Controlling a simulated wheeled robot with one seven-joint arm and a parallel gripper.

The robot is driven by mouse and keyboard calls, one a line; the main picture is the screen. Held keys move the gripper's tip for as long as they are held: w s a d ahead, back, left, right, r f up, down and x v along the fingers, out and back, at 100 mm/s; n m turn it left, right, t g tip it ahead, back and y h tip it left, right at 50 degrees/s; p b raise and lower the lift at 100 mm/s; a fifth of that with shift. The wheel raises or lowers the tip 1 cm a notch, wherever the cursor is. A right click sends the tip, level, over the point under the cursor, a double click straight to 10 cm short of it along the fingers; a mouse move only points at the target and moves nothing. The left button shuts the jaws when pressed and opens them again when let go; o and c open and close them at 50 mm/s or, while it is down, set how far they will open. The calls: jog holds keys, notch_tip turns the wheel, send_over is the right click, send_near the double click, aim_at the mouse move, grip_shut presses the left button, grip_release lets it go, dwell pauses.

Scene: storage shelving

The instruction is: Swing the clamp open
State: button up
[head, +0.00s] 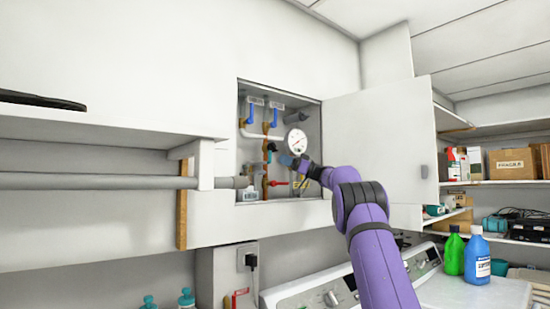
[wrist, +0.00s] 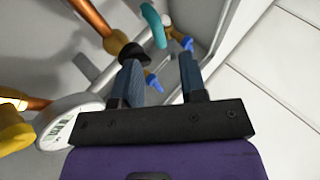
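An open wall cabinet (head: 242,205) holds pipes and valves; I cannot make out for sure which part is the clamp. My gripper (head: 287,161) reaches into the cabinet, just below the round gauge (head: 297,141). In the wrist view, my gripper (wrist: 160,70) has its two fingers apart, and nothing is clearly held. A blue handle (wrist: 153,82) shows between the fingers, seemingly behind them. A teal handle (wrist: 153,25) is beyond the fingertips, and another blue handle (wrist: 187,43) is by the right finger. A red lever (head: 277,183) is low in the cabinet, below my gripper.
The cabinet door (head: 378,140) stands open to the right, close to my arm. A grey pipe (head: 100,181) runs in from the left under a shelf (head: 110,127). A washing machine (head: 318,293) stands below. Shelves with boxes (head: 513,163) and bottles are at the right.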

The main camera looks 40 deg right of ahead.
jog(key=shift+v, duration=2.05)
jog(key=shift+c, duration=0.7)
jog(key=shift+w+a+r, duration=0.1)
jog(key=shift+a+r, duration=0.05)
jog(key=c, duration=0.4)
jog(key=a+r+m+t+h, duration=0.1)
jog(key=a+r+t+h, duration=0.1)
jog(key=w+a+r+m+t+h, duration=0.1)
jog(key=a+r+t+h, duration=0.1)
jog(key=a, duration=0.1)
jog(key=a+r+m+t+h, duration=0.1)
jog(key=a+r+t+h, duration=0.1)
jog(key=a+r+h, duration=0.1)
jog(key=shift+w+a+m, duration=0.15)
jog(key=shift+w+m, duration=0.2)
jog(key=shift+m, duration=0.05)
grip_shut()
jog(key=a+n+h, duration=0.2)
jog(key=a+h, duration=0.5)
jog(key=a, duration=0.1)
jog(key=s+f+n+g+h, duration=0.3)
jog(key=s+n+g+h, duration=0.2)
jog(key=s+h, duration=0.3)
jog(key=shift+f+n, duration=0.35)
jog(key=shift+n, duration=0.45)
